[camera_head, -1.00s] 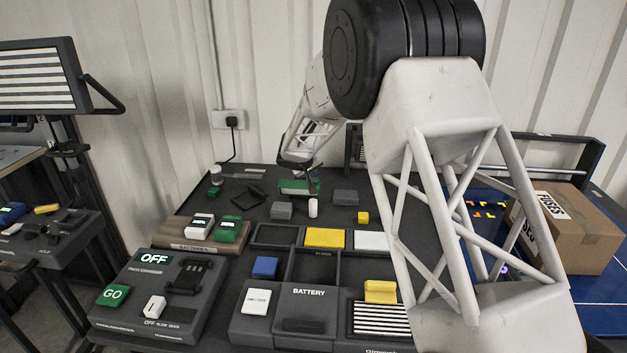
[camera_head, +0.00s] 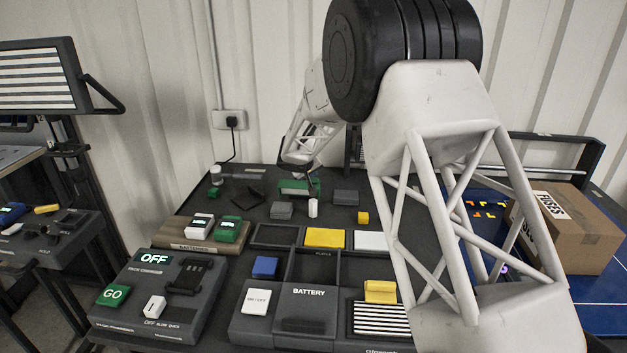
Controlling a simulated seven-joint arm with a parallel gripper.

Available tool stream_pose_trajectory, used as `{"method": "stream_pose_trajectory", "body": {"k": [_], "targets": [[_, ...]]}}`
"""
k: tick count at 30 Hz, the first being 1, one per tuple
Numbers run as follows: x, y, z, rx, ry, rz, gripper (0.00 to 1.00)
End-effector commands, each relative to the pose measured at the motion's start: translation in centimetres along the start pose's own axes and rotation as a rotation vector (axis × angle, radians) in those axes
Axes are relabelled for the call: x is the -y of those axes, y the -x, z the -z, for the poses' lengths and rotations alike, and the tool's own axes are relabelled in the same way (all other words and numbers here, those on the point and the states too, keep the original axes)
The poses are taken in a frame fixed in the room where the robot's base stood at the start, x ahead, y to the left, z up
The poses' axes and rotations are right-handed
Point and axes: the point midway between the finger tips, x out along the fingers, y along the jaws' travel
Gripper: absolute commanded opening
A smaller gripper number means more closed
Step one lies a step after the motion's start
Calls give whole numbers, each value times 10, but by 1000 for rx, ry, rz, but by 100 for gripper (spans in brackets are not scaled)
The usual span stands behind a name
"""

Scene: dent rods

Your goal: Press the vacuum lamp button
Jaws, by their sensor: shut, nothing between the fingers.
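My gripper (camera_head: 303,171) is at the back of the dark table, shut and empty, just above a green block-like device (camera_head: 298,187). It is small here and partly hidden by my arm, so contact cannot be told. No label reading vacuum lamp is legible. At the back left stands a small clear-topped cylinder (camera_head: 216,175) with a small green button-like block (camera_head: 215,191) in front of it. I cannot tell for sure which of these is the vacuum lamp button. My gripper is to the right of the cylinder and the small green block.
A console (camera_head: 150,293) with a GO button and an OFF display sits front left. A batteries tray (camera_head: 180,243) lies behind it. A battery station (camera_head: 305,318) is at front centre. Small grey, white and yellow blocks stand near my gripper. A cardboard box (camera_head: 575,225) is at right.

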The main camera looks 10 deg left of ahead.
Motion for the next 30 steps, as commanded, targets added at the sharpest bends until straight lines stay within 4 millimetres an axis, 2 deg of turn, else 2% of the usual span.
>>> {"method": "stream_pose_trajectory", "body": {"k": [30], "targets": [[4, -6, -4, 0, 1, 0, 0]]}}
